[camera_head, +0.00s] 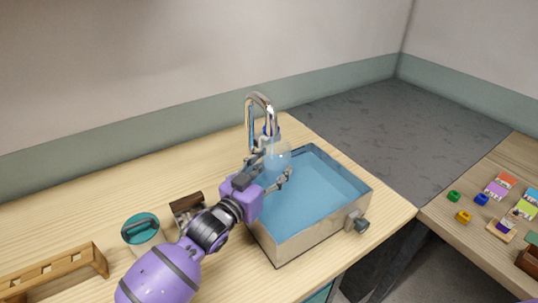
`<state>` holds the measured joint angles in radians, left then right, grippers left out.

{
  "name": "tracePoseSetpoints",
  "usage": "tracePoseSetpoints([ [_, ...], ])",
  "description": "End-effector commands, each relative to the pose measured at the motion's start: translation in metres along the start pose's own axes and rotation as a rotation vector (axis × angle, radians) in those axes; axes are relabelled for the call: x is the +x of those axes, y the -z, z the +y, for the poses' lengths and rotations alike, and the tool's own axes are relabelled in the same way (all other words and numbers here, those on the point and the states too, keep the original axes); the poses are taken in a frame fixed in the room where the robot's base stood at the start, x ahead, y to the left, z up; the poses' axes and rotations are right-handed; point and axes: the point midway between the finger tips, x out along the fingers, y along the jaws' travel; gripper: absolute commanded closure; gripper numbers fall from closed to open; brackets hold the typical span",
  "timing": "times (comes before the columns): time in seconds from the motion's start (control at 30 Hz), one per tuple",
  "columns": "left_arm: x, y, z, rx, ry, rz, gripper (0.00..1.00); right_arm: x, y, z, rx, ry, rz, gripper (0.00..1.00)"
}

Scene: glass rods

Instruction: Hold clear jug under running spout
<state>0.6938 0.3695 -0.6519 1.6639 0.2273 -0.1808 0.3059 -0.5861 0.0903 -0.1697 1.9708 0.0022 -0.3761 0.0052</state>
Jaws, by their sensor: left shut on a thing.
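The chrome spout (260,101) arches up behind the sink at the back of the wooden counter. The clear jug (278,157) is just below the spout's mouth, over the sink's rear left corner. My left gripper (272,168) is shut on the jug from the left. A blue tint shows at the spout's mouth above the jug, but whether water is running cannot be told. The jug's contents are too small to make out. My right gripper is not in view.
The sink (317,238) has pale walls and a blue inside, with a knob (361,225) on its front right. A teal-lidded container (141,228), a dark brown block (186,202) and a wooden rack (52,273) stand left. Several coloured blocks lie on the right table (478,240).

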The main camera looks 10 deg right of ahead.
Motion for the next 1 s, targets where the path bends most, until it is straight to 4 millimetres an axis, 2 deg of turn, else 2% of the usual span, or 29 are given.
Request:
tracePoseSetpoints([
  [0.07, -0.004, 0.009, 0.009, 0.002, 0.000, 0.009, 0.78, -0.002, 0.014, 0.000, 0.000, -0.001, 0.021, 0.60],
  [0.5, -0.025, 0.007, 0.058, 0.002, 0.000, 0.008, 0.78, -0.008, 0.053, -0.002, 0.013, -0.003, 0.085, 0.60],
  [1.0, -0.048, 0.006, 0.107, 0.002, 0.000, 0.008, 0.78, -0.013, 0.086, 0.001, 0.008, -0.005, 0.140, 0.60],
])
